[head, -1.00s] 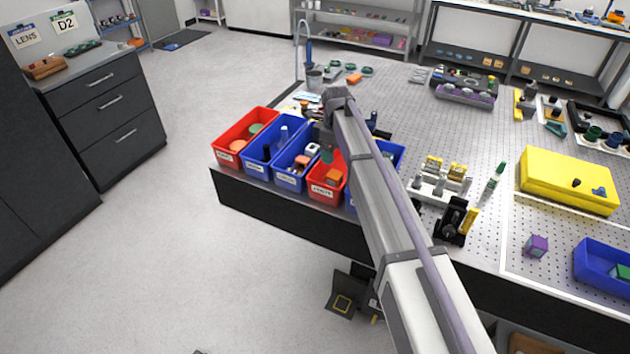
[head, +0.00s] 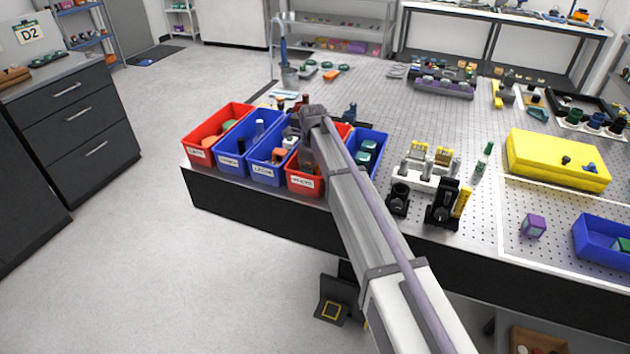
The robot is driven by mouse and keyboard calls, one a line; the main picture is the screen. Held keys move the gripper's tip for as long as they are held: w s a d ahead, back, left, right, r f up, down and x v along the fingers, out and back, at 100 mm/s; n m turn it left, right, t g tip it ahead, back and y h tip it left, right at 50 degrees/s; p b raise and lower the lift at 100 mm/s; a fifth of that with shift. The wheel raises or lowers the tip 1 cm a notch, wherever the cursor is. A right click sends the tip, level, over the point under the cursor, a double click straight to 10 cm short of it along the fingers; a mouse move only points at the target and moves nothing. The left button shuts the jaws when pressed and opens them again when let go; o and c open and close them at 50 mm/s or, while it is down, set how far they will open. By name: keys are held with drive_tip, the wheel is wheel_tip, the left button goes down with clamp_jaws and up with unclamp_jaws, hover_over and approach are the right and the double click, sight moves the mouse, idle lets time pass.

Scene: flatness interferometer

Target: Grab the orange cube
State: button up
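My gripper (head: 306,162) reaches down into the front red bin (head: 318,190), the one with a white label, near the front edge of the perforated table. Its fingertips are hidden inside the bin, and I cannot tell whether they are open or shut. No whole orange cube shows in that bin now; only a dark orange-brown patch shows beside the gripper, mostly covered by it. Another small orange piece (head: 279,155) lies in the blue bin (head: 264,177) just to the left.
A second red bin (head: 199,157) and a blue bin (head: 231,166) stand further left. A blue bin with teal pieces (head: 377,142) stands right of my arm. Optics mounts (head: 443,202), a yellow case (head: 558,160) and a purple cube (head: 533,226) are further right.

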drive_tip(key=c, duration=1.1)
drive_tip(key=shift+r+p, duration=0.1)
drive_tip(key=shift+p, duration=0.2)
